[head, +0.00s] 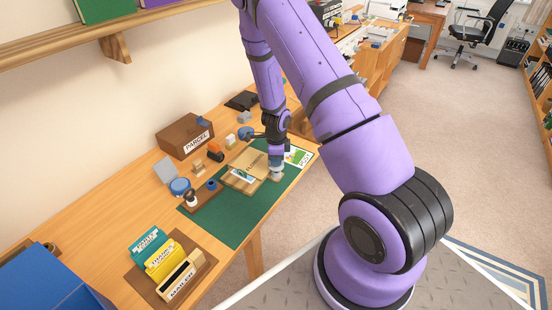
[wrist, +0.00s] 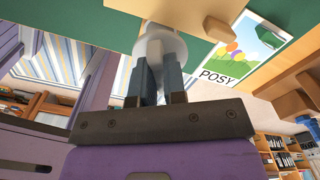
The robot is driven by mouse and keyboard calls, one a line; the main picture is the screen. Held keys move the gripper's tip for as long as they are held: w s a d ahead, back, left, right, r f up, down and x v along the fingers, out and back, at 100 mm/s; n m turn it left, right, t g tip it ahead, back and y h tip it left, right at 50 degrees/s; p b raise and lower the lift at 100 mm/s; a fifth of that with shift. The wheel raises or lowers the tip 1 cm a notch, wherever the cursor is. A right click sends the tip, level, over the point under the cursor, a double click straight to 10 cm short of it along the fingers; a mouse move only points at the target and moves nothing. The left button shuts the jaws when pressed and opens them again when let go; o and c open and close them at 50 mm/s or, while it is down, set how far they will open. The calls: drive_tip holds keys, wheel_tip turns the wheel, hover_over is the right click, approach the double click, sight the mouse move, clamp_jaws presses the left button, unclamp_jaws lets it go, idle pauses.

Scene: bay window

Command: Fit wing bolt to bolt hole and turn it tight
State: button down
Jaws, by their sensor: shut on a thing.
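My gripper (head: 276,168) points down over the right part of the green mat, beside the right end of a wooden press (head: 243,180). In the wrist view my gripper (wrist: 161,82) has its two blue-grey fingers shut on a pale thing with a round disc, which looks like the wing bolt (wrist: 158,46). It also shows as a small pale shape below the fingers in the head view (head: 277,177).
The green mat (head: 232,216) lies on the wooden desk (head: 125,217). A POSY picture card (head: 298,156) lies right of my gripper. A PARCEL box (head: 185,135), small items and a blue roll (head: 180,187) stand behind the mat. A MAILED card rack (head: 182,277) stands in front.

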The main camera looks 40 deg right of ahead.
drive_tip(key=shift+f, duration=1.1)
drive_tip(key=c, duration=1.1)
unclamp_jaws()
drive_tip(key=shift+r, duration=0.15)
wheel_tip(320, 180, up, 10)
drive_tip(key=shift+r, duration=0.25)
